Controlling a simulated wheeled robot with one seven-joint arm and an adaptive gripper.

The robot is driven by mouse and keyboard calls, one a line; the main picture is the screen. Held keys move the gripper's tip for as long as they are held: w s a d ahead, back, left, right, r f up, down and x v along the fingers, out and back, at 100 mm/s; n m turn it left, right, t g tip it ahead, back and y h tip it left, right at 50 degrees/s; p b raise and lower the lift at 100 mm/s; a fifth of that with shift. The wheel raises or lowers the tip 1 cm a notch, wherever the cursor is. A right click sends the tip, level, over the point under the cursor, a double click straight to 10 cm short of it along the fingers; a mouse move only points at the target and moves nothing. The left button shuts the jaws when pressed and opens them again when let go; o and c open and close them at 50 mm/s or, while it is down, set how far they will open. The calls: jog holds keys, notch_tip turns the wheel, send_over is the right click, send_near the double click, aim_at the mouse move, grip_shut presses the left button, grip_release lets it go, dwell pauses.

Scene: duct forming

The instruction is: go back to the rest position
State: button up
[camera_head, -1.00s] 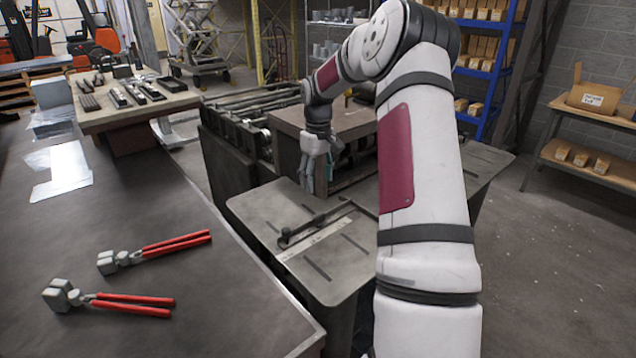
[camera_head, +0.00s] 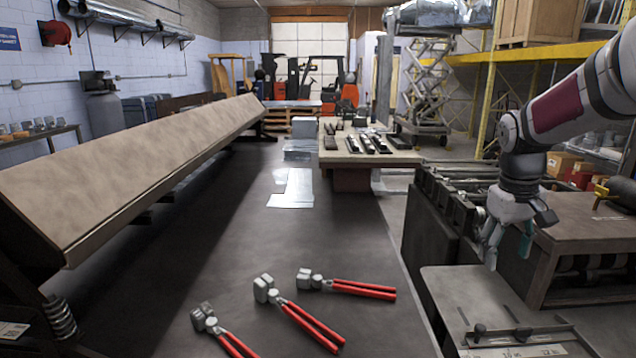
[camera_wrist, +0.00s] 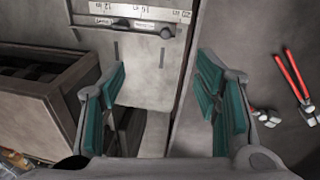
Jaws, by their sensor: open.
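My gripper (camera_head: 510,240) hangs from my arm at the right of the head view, pointing down above the machine with the flat metal plate. Its teal-padded fingers are apart and nothing is between them. In the wrist view my gripper (camera_wrist: 165,100) is also open and empty. Below it there are the plate (camera_wrist: 150,70) with a ruler scale (camera_wrist: 140,12), and the edge of a dark bench. No rest position is marked in the frames.
Several red-handled pliers (camera_head: 300,318) lie on the dark bench (camera_head: 330,250). A long brake beam (camera_head: 130,165) runs along its left. A table with metal bars (camera_head: 385,155) stands behind. A brown wooden-looking box (camera_head: 590,235) is right of my gripper. Open bench surface lies mid-view.

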jog(key=s+a+r+t, duration=0.2)
jog(key=s+a+r, duration=0.5)
jog(key=s+a, duration=0.45)
jog(key=s+a+f+t+y, duration=0.1)
jog(key=s+a+t, duration=0.1)
jog(key=s+a, duration=0.6)
jog(key=s, duration=0.4)
jog(key=shift+s+a+t+y, duration=0.3)
jog(key=shift+s+a, duration=0.05)
